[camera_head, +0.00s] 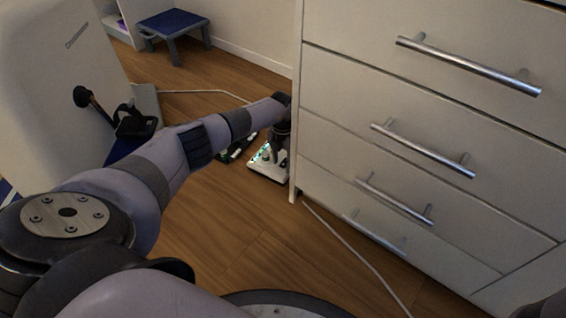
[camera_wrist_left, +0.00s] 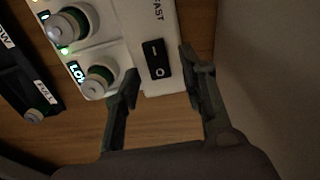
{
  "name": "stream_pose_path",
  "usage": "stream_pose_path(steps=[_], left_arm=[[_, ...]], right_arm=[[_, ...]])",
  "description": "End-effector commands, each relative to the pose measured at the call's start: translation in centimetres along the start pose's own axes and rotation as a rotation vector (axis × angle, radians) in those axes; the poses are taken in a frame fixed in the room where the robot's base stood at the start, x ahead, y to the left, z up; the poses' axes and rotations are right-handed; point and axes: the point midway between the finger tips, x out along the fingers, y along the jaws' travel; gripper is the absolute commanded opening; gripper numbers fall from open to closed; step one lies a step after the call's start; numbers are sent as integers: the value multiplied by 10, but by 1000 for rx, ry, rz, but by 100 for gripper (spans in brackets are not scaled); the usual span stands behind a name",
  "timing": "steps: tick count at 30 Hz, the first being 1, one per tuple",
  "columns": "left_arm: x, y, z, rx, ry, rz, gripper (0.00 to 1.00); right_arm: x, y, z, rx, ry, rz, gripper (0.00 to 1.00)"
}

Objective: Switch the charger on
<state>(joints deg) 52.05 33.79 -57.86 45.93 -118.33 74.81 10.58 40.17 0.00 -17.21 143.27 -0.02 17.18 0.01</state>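The white charger (camera_head: 266,170) lies on the wooden floor beside the drawer cabinet. In the left wrist view the charger (camera_wrist_left: 120,45) shows two round knobs with green rings, a small green light and a black rocker switch (camera_wrist_left: 156,59) marked with a line and a circle. My left gripper (camera_head: 281,150) reaches down over the charger, close to the cabinet's edge. In the left wrist view its fingers (camera_wrist_left: 160,88) are spread apart on either side of the switch, with nothing between them. Whether they touch the charger I cannot tell. My right gripper is not in view.
A black device (camera_wrist_left: 25,75) lies left of the charger. The white drawer cabinet (camera_head: 345,130) stands close on the right. A white cable (camera_head: 355,255) runs along the floor. A blue-topped stool (camera_head: 174,22) stands at the back.

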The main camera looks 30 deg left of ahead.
Motion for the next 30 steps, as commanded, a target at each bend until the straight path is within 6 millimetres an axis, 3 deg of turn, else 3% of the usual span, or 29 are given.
stream_pose_path(steps=[6,23,30], left_arm=[[0,0,0,0,0,0,37],[0,0,0,0,0,0,0],[0,0,1,-1,5,0,0]], right_arm=[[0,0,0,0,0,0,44],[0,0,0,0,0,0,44],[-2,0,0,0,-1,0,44]])
